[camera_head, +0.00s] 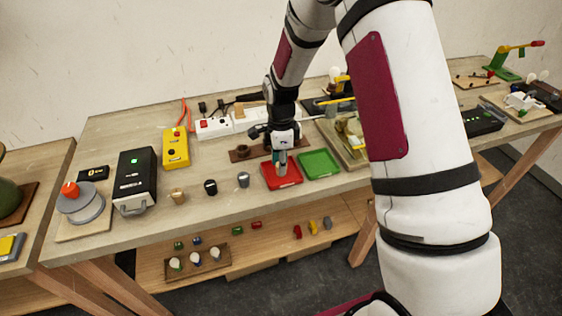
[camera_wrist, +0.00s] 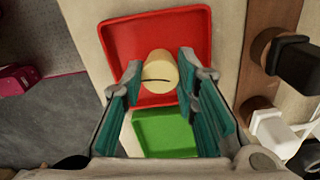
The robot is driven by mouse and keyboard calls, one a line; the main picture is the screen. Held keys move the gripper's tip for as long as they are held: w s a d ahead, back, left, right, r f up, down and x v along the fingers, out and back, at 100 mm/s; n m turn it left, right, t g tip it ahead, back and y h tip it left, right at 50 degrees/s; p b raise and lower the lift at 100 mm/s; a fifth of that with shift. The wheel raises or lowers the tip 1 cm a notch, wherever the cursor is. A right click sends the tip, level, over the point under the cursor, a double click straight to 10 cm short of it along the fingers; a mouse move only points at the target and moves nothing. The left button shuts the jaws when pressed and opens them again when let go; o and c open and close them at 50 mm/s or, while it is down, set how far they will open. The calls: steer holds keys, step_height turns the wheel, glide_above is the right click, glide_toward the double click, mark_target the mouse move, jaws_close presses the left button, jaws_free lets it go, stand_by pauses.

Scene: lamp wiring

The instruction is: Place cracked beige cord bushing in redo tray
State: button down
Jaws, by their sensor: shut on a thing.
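The beige cord bushing (camera_wrist: 160,70) shows in the wrist view with a dark crack line across it. My gripper (camera_wrist: 160,84) is shut on it, with a teal-padded finger on each side. The bushing is over the red tray (camera_wrist: 122,36); I cannot tell whether it touches the tray floor. In the head view my gripper (camera_head: 281,166) points down over the red tray (camera_head: 293,181), and the bushing is hidden or too small to make out there. No label on either tray can be read.
A green tray (camera_head: 320,163) stands right of the red one. A tan cup-like piece (camera_head: 177,196), a black one (camera_head: 210,187) and a grey one (camera_head: 243,179) stand in a row to the left. A brown wooden strip (camera_head: 240,153) lies behind. The bench front edge is close.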

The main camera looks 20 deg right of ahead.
steer(key=c, duration=1.2)
jaws_free()
steer(key=shift+f, duration=0.1)
steer(key=shift+c, duration=0.2)
steer(key=s+r+n+t+b, duration=0.1)
steer(key=s+r+n, duration=0.25)
steer(key=r, duration=1.55)
steer(key=s+r+n+t, duration=0.2)
steer(key=s+r+n, duration=0.3)
steer(key=s+n, duration=0.3)
steer(key=s+r+n+t, duration=0.2)
steer(key=s+n, duration=0.6)
steer(key=s, duration=0.8)
steer(key=shift+s+d+r, duration=0.15)
steer(key=shift+s+r, duration=0.05)
steer(key=shift+r, duration=1.15)
